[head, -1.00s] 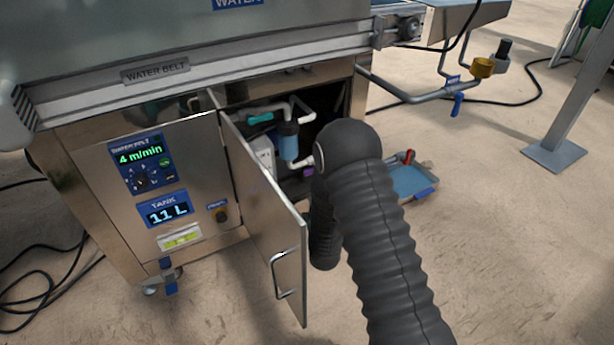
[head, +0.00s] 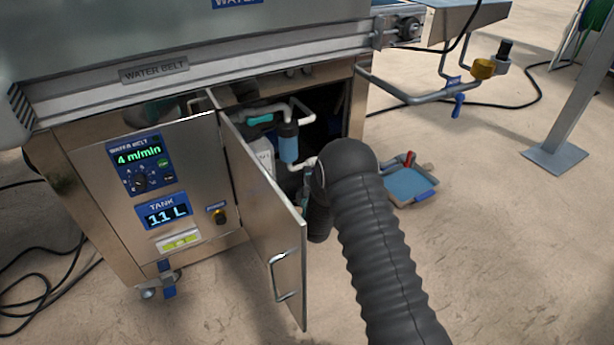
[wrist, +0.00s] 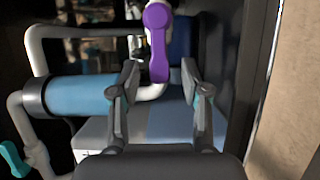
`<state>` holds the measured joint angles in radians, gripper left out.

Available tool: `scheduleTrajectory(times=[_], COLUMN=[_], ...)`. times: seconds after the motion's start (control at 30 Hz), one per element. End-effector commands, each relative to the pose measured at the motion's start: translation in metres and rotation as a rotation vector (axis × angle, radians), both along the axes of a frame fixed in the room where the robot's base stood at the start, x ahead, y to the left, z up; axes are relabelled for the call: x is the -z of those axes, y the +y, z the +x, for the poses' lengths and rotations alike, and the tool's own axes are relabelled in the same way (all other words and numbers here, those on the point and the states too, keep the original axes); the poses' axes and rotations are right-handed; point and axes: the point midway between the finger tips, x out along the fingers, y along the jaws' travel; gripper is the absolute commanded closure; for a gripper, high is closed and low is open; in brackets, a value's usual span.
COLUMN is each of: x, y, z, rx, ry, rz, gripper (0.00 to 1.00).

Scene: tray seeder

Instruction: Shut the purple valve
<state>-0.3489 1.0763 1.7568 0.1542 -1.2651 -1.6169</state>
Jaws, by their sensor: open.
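The purple valve (wrist: 157,42) shows in the wrist view at the top middle, as a purple lever on a white pipe. Its rounded lower end lies between the lines of my two fingertips, slightly beyond them. My gripper (wrist: 160,68) is open, with one finger on each side and nothing held. I cannot tell whether a finger touches the lever. In the head view my arm hides the purple valve and my gripper at the cabinet opening.
The cabinet door (head: 270,220) stands open left of my arm. A blue filter (wrist: 85,96), white pipes and a teal handle (wrist: 14,158) crowd the left of the wrist view. A blue tray (head: 408,184) lies on the floor right of the cabinet.

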Motion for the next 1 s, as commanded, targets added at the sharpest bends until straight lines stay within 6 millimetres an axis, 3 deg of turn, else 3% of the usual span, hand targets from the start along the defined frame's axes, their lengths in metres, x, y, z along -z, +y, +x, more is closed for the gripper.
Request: scheduleTrajectory(times=[0.2,0.5,0.7,1.0], x=[0.0,0.0,0.0,-0.001], y=[0.003,0.003,0.003,0.003], z=[0.015,0.017,0.016,0.016], rx=[0.0,0.0,0.0,0.0], ry=[0.0,0.001,0.0,0.01], rz=[0.001,0.0,0.001,0.014], gripper=[0.53,0.53,1.0,1.0])
